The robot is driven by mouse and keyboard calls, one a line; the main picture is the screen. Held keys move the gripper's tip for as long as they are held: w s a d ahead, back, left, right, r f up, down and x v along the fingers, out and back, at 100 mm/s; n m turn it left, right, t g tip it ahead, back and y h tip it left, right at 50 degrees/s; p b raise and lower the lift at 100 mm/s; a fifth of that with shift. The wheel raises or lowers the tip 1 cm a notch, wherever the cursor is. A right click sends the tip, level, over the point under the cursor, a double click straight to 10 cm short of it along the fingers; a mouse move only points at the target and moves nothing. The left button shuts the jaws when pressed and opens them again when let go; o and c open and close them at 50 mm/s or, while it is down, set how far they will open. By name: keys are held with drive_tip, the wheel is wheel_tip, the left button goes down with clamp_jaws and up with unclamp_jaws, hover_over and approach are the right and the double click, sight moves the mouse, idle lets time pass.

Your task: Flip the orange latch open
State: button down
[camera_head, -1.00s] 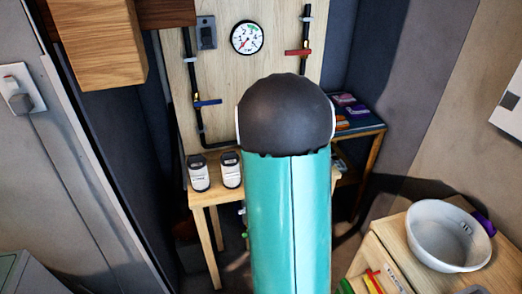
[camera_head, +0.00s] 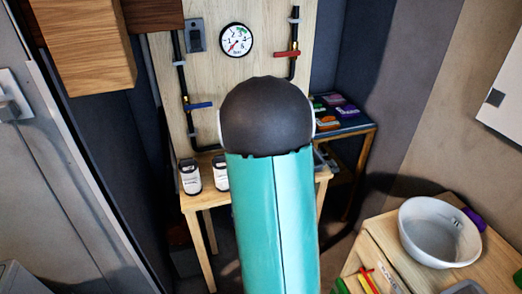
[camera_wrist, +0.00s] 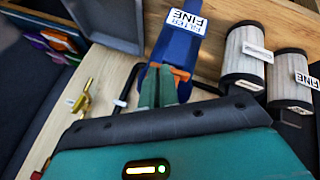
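The orange latch (camera_wrist: 181,75) shows in the wrist view on a blue filter housing (camera_wrist: 176,50) labelled "FILTER FINE". My gripper (camera_wrist: 158,72) has two green fingers close together, with their tips right at the latch and overlapping part of it. I cannot tell whether they touch it or whether anything is between them. In the head view my own teal arm hides the latch, the blue housing and my gripper.
Two canisters (camera_wrist: 243,60) (camera_wrist: 290,80) stand beside the housing on the wooden bench (camera_head: 193,204). A brass valve (camera_wrist: 84,98) is on the other side. Behind are a gauge (camera_head: 236,40) and pipes with a blue handle (camera_head: 198,106) and a red handle (camera_head: 287,54). A white basin (camera_head: 438,232) sits at right.

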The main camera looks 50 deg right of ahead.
drive_tip(key=v, duration=1.3)
drive_tip(key=shift+r, duration=0.35)
drive_tip(key=shift+s+a, duration=0.15)
drive_tip(key=s+a+r+t+y, duration=0.1)
drive_tip(key=s+a+r+y, duration=0.15)
drive_tip(key=a, duration=1.15)
drive_tip(key=s+a+r+y, duration=0.1)
drive_tip(key=s+a+y, duration=0.15)
drive_tip(key=a, duration=1.05)
drive_tip(key=s+a+n, duration=0.1)
drive_tip(key=s+a, duration=0.6)
drive_tip(key=a, duration=0.2)
drive_tip(key=shift+s+f+y, duration=0.15)
drive_tip(key=shift+f+y, duration=0.25)
drive_tip(key=shift+f, duration=0.05)
drive_tip(key=shift+a, duration=0.15)
